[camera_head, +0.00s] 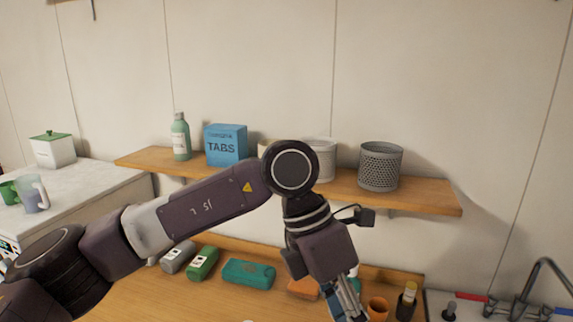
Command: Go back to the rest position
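My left arm crosses the picture from the lower left, and its wrist points down over the wooden counter (222,299). My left gripper (347,304) is at the bottom edge, close to an orange item (303,288) and an orange cup (377,308). Its fingertips are cut off or hidden, so I cannot see whether it is open or holds anything. A blue-white thing beside the fingers is too small to make out. My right gripper is not in view.
A wooden shelf (428,195) holds a green bottle (180,138), a blue TABS box (226,145) and baskets, including a grey mesh one (380,167). A teal pack (248,273), a green pack (203,263) and a dark bottle (406,302) are on the counter. A faucet (530,290) stands right.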

